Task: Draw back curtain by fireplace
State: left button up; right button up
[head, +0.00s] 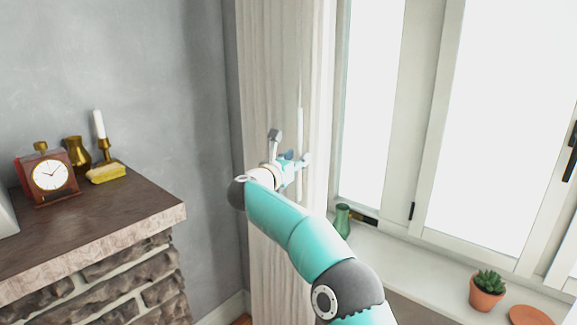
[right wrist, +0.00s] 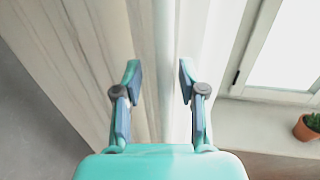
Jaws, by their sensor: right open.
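The pale curtain (head: 280,75) hangs in a tall, gathered strip between the grey wall and the window. My right gripper (head: 304,160) is in front of it, near its right edge beside the window. In the right wrist view the gripper (right wrist: 158,85) is open. The curtain (right wrist: 145,45) and its edge show between and beyond the two fingers. I cannot tell whether the fingers touch the cloth. My right arm hides part of the lower curtain in the head view. My left gripper is not in view.
The fireplace mantel (head: 140,200) at left holds a clock (head: 50,176), a candlestick (head: 106,150) and a yellow item (head: 105,174). The windowsill (head: 420,262) holds a green vase (head: 342,219), a potted plant (head: 487,290) and a terracotta saucer (head: 532,315).

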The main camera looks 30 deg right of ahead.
jog(key=v, duration=1.1)
jog(key=shift+a+r, duration=0.1)
